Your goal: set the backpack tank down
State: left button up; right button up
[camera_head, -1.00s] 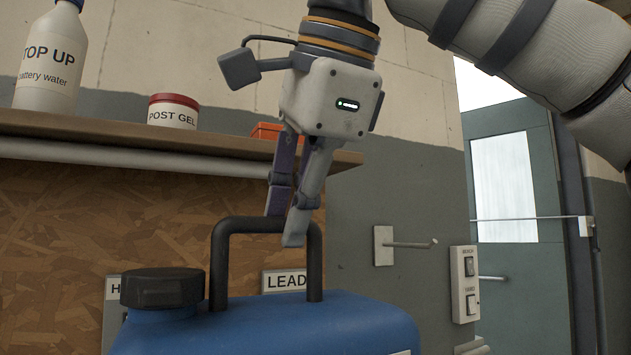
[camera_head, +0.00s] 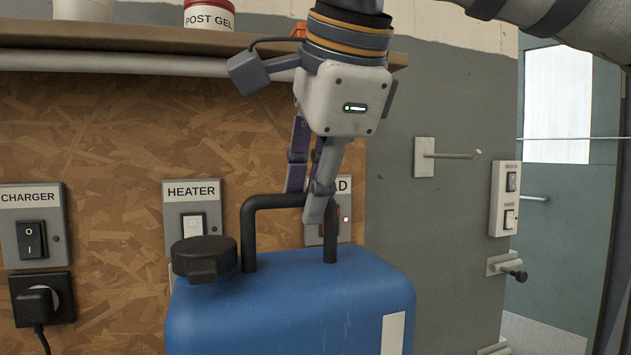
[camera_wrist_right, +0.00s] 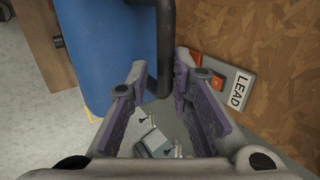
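The backpack tank (camera_head: 290,300) is a blue body with a black cap (camera_head: 204,258) and a black loop handle (camera_head: 249,235) on top. It hangs upright from my right gripper (camera_head: 304,205), whose fingers lie on either side of the handle's top bar, shut on it. In the right wrist view the handle (camera_wrist_right: 165,40) runs between the fingers and the blue tank (camera_wrist_right: 100,50) is at upper left. The tank's underside is out of the head view, and I cannot tell its height above the floor. My left gripper is not in view.
A board wall behind the tank carries charger (camera_head: 30,225), heater (camera_head: 192,215) and lead switches, partly hidden. A shelf (camera_head: 130,40) juts out above. A peg (camera_head: 447,155) and a switch box (camera_head: 504,200) are on the wall at right. Bare floor (camera_wrist_right: 30,100) shows at left in the wrist view.

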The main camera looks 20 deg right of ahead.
jog(key=shift+o, duration=0.3)
jog(key=shift+s, duration=0.2)
jog(key=v, duration=1.2)
jog(key=shift+w, duration=0.1)
